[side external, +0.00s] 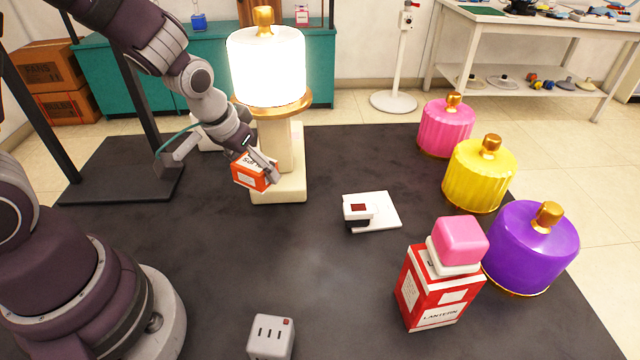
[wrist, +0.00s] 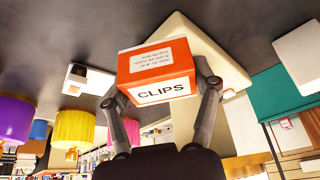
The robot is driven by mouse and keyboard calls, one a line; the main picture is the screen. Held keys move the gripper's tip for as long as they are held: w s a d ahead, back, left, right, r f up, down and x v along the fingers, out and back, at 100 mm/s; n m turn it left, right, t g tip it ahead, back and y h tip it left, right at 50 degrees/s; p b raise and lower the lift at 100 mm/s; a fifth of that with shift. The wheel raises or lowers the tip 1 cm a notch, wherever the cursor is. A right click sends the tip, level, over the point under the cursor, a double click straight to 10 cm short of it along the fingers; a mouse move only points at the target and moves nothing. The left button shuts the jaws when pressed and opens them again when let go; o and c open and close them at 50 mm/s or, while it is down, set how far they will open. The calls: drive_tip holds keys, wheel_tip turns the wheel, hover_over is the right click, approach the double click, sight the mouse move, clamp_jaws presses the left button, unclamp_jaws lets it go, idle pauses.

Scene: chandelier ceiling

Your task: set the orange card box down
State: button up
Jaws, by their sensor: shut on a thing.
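The orange card box (side external: 250,174) has white labels and looks tilted in the side view, beside the cream pedestal of the lit lamp. In the wrist view the orange card box (wrist: 158,71) reads "CLIPS" and fills the space between the fingers. My gripper (side external: 266,168) is shut on it. In the wrist view one finger of my gripper (wrist: 161,92) presses each side of the box. The box appears held above the dark table top (side external: 240,265), but the gap under it is hard to judge.
The lit lamp (side external: 265,70) on its cream pedestal (side external: 291,188) stands close to the box. A white device (side external: 372,211) lies right of it.

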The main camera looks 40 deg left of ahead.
sight(325, 273)
drive_tip(key=s+d+m+h, duration=0.2)
drive_tip(key=d+m, duration=0.4)
drive_tip(key=d, duration=0.8)
drive_tip(key=shift+m+g+h, duration=0.3)
drive_tip(key=f, duration=0.5)
drive_tip(key=d+f, duration=0.1)
drive_tip(key=f, duration=0.1)
drive_tip(key=shift+s+d+f, duration=0.1)
drive_tip(key=shift+s+f, duration=0.05)
drive_tip(key=shift+s, duration=0.25)
drive_tip(key=shift+f, duration=0.15)
drive_tip(key=o, duration=1.2)
drive_tip(key=shift+f, duration=0.15)
drive_tip(key=shift+c, duration=0.2)
